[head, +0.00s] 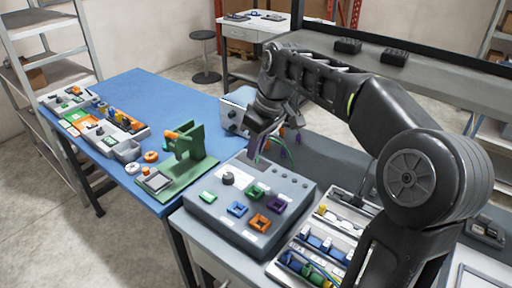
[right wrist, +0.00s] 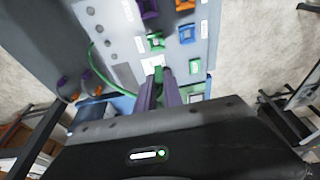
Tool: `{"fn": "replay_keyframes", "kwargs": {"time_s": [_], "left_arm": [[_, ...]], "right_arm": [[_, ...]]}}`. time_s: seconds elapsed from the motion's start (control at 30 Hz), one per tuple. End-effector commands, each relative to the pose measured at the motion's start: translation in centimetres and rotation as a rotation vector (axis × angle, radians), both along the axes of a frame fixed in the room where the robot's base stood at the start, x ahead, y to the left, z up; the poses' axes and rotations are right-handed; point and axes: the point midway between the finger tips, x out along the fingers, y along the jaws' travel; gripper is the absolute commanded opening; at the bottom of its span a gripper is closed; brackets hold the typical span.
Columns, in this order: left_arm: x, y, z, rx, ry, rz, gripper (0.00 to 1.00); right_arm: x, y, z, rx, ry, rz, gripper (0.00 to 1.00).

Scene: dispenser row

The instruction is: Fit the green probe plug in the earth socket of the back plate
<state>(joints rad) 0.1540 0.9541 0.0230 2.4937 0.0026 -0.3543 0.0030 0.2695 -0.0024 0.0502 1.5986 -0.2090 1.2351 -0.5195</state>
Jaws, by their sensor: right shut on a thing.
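My right gripper (head: 258,148) is shut on the green probe plug, above the back edge of the grey tester box (head: 215,217). In the right wrist view its two dark fingers (right wrist: 159,82) close together, and a little green of the plug (right wrist: 159,70) shows at their tips; the rest is hidden. A green cable (right wrist: 96,62) loops away on the left. A pale upright plate with dark holes (head: 234,117) stands behind the gripper in the head view, partly covered by it. I cannot tell which hole is the earth socket. My left gripper is not in view.
The tester box carries a black knob (head: 228,178) and blue (head: 237,209), purple (head: 275,204) and orange (head: 260,222) sockets. A tray of coloured parts (head: 318,240) lies at its right. A green stand (head: 188,150) is on the blue table (head: 150,90) at left.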

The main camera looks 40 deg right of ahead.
Motion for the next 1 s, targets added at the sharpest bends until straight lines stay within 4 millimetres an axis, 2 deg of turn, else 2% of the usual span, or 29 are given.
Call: {"fn": "replay_keyframes", "kwargs": {"time_s": [0.2, 0.4, 0.8, 1.0], "left_arm": [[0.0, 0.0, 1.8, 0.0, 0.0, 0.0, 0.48], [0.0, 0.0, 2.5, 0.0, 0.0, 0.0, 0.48], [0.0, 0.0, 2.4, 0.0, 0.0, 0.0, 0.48], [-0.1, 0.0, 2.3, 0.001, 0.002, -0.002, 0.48]], "right_arm": [[0.0, 0.0, 2.0, 0.0, -0.001, 0.0, 0.0], [0.0, 0.0, 2.9, 0.0, 0.0, 0.0, 0.0], [-0.1, -0.3, 2.6, 0.001, 0.0, -0.008, 0.0], [-0.8, -1.6, 1.1, 0.003, 0.003, -0.04, 0.0]]}}
